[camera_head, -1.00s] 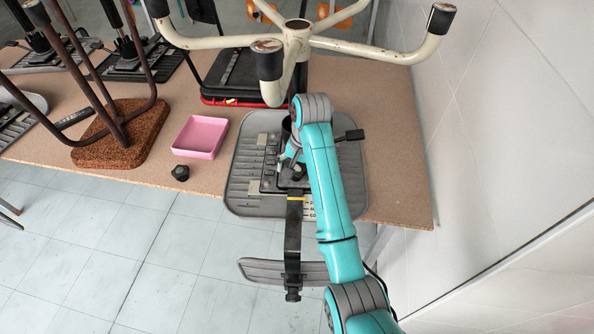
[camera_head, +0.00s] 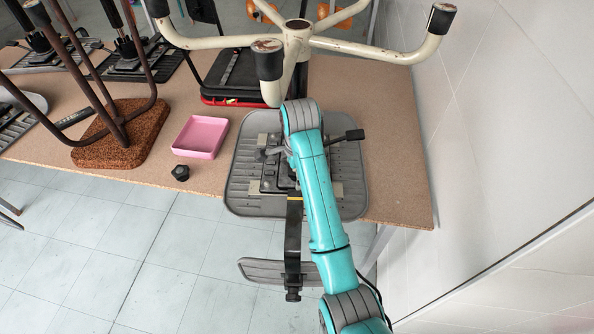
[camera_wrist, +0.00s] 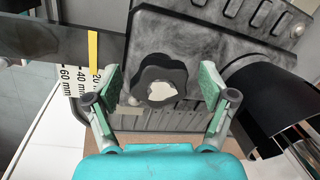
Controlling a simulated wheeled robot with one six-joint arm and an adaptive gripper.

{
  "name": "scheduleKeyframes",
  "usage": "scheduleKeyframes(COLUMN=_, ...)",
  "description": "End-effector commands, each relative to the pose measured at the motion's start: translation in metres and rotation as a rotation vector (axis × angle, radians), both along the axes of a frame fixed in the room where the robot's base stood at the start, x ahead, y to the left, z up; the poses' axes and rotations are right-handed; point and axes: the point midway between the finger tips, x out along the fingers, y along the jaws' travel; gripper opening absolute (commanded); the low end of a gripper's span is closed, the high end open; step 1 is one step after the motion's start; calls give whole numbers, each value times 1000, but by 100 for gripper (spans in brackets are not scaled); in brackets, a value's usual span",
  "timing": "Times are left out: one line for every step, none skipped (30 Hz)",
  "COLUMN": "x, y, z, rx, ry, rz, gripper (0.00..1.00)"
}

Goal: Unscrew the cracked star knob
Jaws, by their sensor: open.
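A black star knob (camera_wrist: 158,76) with a jagged pale patch at its centre sits on the dark metal plate (camera_wrist: 205,45) of the upturned chair mechanism. In the wrist view my gripper (camera_wrist: 161,84) is open, with one green-padded finger on each side of the knob. Gaps show between the pads and the knob, and I cannot tell the height difference. In the head view my arm hides this knob and the gripper. Another black knob (camera_head: 181,172) lies loose on the bench near its front edge.
A pink tray (camera_head: 200,137) stands left of the grey seat (camera_head: 241,175) on the brown bench (camera_head: 393,195). A cream chair base (camera_head: 297,40) rises behind my arm. A black bar (camera_wrist: 40,42) with a yellow mark is left of the knob; a black cylinder (camera_wrist: 270,92) is right.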

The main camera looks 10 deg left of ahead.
Motion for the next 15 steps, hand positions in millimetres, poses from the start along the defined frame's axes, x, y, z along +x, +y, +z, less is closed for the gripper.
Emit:
scheduleKeyframes(x=0, y=0, z=0, rx=-1, ry=0, rz=-36, gripper=83)
scheduleKeyframes(x=0, y=0, z=0, rx=0, ry=0, rz=-54, gripper=83)
scheduleKeyframes(x=0, y=0, z=0, rx=0, ry=0, rz=-72, gripper=83)
scheduleKeyframes(x=0, y=0, z=0, rx=0, ry=0, rz=-81, gripper=83)
scheduleKeyframes(x=0, y=0, z=0, rx=0, ry=0, rz=-86, gripper=83)
scheduleKeyframes(x=0, y=0, z=0, rx=1, ry=0, rz=-90, gripper=83)
scheduleKeyframes(x=0, y=0, z=0, rx=1, ry=0, rz=-91, gripper=83)
scheduleKeyframes(x=0, y=0, z=0, rx=1, ry=0, rz=-91, gripper=83)
scheduleKeyframes(x=0, y=0, z=0, rx=1, ry=0, rz=-90, gripper=83)
scheduleKeyframes(x=0, y=0, z=0, rx=0, ry=0, rz=-89, gripper=83)
scheduleKeyframes(x=0, y=0, z=0, rx=0, ry=0, rz=-89, gripper=83)
scheduleKeyframes(x=0, y=0, z=0, rx=0, ry=0, rz=-89, gripper=83)
scheduleKeyframes(x=0, y=0, z=0, rx=1, ry=0, rz=-92, gripper=83)
scheduleKeyframes(x=0, y=0, z=0, rx=1, ry=0, rz=-100, gripper=83)
scheduleKeyframes(x=0, y=0, z=0, rx=1, ry=0, rz=-117, gripper=83)
